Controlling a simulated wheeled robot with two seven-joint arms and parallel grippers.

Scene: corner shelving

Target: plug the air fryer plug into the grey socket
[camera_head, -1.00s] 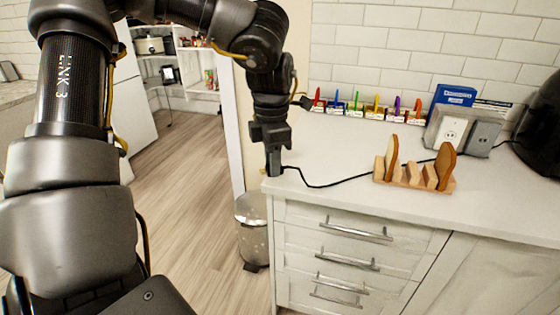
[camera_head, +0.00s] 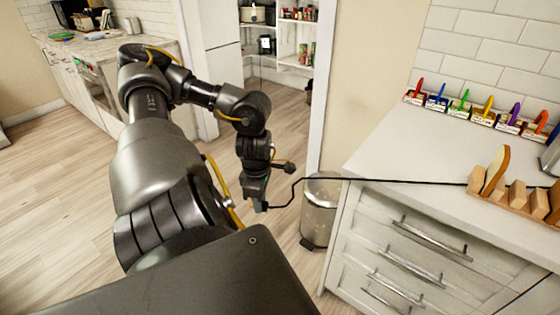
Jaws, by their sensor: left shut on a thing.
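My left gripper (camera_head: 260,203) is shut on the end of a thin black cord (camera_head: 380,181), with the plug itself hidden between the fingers. It hangs over the wood floor, left of the counter and near the steel bin. The cord dips beside the gripper, then runs almost straight right across the counter to the wooden rack. The air fryer is out of view. A partly cut-off grey shape (camera_head: 552,155) stands at the right edge; I cannot tell whether it is the grey socket. My right gripper is not in view.
The white counter (camera_head: 395,150) with drawers stands at right. On it are a wooden rack (camera_head: 515,197) holding bread-like slices and several coloured-handled items along the wall. A steel bin (camera_head: 320,210) stands beside the counter. Open floor lies left, with shelving behind.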

